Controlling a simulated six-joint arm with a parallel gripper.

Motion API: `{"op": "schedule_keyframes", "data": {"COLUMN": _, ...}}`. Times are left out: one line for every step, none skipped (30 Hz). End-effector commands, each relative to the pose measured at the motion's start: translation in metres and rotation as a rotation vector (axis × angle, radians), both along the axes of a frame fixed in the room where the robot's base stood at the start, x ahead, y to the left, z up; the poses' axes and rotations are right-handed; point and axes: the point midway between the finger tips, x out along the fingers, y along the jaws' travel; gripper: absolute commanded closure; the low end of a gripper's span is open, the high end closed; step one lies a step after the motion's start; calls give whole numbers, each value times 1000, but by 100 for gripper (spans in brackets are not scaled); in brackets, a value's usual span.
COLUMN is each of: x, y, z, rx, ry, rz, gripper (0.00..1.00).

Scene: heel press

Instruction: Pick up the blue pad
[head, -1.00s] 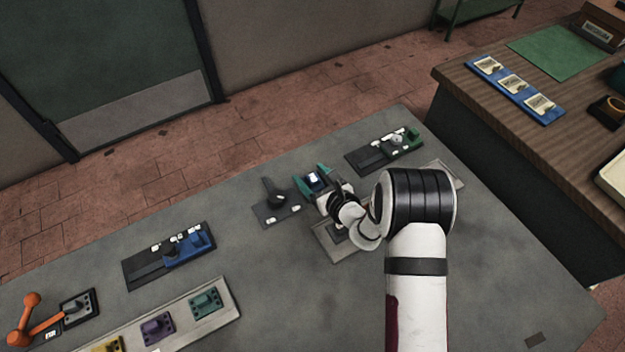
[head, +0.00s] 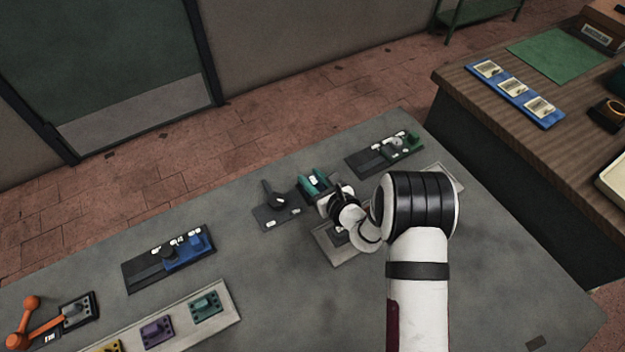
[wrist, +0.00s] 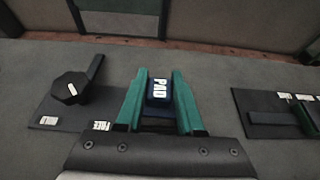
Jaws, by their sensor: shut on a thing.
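The blue pad (wrist: 157,92) is a small dark blue block with a white "PAD" label on top. In the wrist view it sits between the two teal fingers of my gripper (wrist: 159,100), which is shut on it. In the head view my gripper (head: 314,184) is over the far middle of the grey table, and only a pale bit of the pad's label shows between the fingers. I cannot tell whether the pad touches the surface below it.
A dark plate with a black knob and lever (wrist: 70,88) is just left of my gripper. A green-ended slide fixture (head: 385,153) is to the right, a blue one (head: 185,253) to the left. A tray (head: 222,327) of coloured blocks is at front left. The table's front middle is clear.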

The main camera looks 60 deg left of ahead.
Motion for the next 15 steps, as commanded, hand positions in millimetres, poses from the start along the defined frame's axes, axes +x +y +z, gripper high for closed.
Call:
{"op": "schedule_keyframes", "data": {"x": 0, "y": 0, "z": 5, "rx": 1, "ry": -1, "rz": 0, "gripper": 100}}
{"op": "schedule_keyframes", "data": {"x": 0, "y": 0, "z": 9, "rx": 2, "ry": -1, "rz": 0, "gripper": 100}}
{"op": "schedule_keyframes", "data": {"x": 0, "y": 1, "z": 15, "rx": 3, "ry": -1, "rz": -1, "gripper": 100}}
{"op": "schedule_keyframes", "data": {"x": 0, "y": 0, "z": 20, "rx": 3, "ry": -1, "rz": -1, "gripper": 100}}
{"op": "schedule_keyframes", "data": {"x": 0, "y": 0, "z": 25, "rx": 3, "ry": -2, "rz": 0, "gripper": 100}}
{"op": "schedule_keyframes", "data": {"x": 0, "y": 1, "z": 34, "rx": 4, "ry": -3, "rz": 0, "gripper": 100}}
{"op": "schedule_keyframes", "data": {"x": 0, "y": 1, "z": 40, "rx": 4, "ry": -2, "rz": 0, "gripper": 100}}
{"op": "schedule_keyframes", "data": {"x": 6, "y": -6, "z": 43, "rx": 2, "ry": -2, "rz": -4, "gripper": 100}}
{"op": "schedule_keyframes", "data": {"x": 12, "y": -13, "z": 48, "rx": 2, "ry": -2, "rz": -5, "gripper": 100}}
{"op": "schedule_keyframes", "data": {"x": 16, "y": -19, "z": 52, "rx": 2, "ry": -1, "rz": -6, "gripper": 100}}
{"op": "schedule_keyframes", "data": {"x": 21, "y": -24, "z": 56, "rx": 2, "ry": -1, "rz": -6, "gripper": 100}}
{"op": "schedule_keyframes", "data": {"x": 26, "y": -32, "z": 61, "rx": 2, "ry": 0, "rz": -6, "gripper": 100}}
{"op": "schedule_keyframes", "data": {"x": 31, "y": -38, "z": 66, "rx": 2, "ry": -1, "rz": -6, "gripper": 100}}
{"op": "schedule_keyframes", "data": {"x": 35, "y": -44, "z": 70, "rx": 2, "ry": -2, "rz": -5, "gripper": 100}}
{"op": "schedule_keyframes", "data": {"x": 41, "y": -51, "z": 77, "rx": 3, "ry": -2, "rz": -6, "gripper": 100}}
